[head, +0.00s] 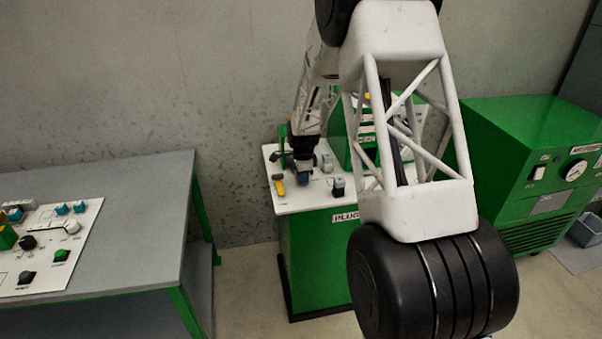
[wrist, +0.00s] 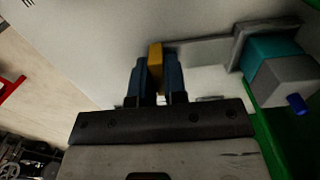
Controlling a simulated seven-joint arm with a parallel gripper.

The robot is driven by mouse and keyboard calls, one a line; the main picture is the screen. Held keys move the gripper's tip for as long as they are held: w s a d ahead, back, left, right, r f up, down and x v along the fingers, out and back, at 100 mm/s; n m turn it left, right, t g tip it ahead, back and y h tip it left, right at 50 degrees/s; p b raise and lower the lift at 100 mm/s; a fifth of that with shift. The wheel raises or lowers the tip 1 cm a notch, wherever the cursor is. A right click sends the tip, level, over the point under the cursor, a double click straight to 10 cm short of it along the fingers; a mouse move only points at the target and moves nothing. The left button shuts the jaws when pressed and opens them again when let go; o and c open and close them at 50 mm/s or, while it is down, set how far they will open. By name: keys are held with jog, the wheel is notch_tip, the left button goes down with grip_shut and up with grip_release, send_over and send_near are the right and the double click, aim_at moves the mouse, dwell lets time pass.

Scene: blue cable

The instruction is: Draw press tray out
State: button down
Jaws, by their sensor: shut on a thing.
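My gripper (head: 304,178) is low over the white top of the green station, at its left part. In the wrist view my gripper's blue fingers (wrist: 156,80) are shut on a yellow piece (wrist: 155,66), likely a handle. A grey bar (wrist: 200,52) extends right from beside it to a grey frame (wrist: 262,30); I cannot tell for sure whether this is the press tray. A teal block (wrist: 268,52) and a grey block (wrist: 286,80) with a blue peg are to the right. In the head view the tray cannot be made out.
The green station (head: 315,265) has a yellow lever (head: 280,187) left of my gripper and a small black-and-grey knob (head: 338,187) to its right. A grey bench (head: 150,190) with a control panel stands left. A green cabinet (head: 530,130) with a gauge stands right.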

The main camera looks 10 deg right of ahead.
aim_at(309, 202)
jog(key=s, duration=0.9)
jog(key=shift+s, duration=0.4)
jog(key=c, duration=1.2)
grip_release()
jog(key=shift+o, duration=0.2)
jog(key=shift+r, duration=0.1)
notch_tip(309, 202, up, 8)
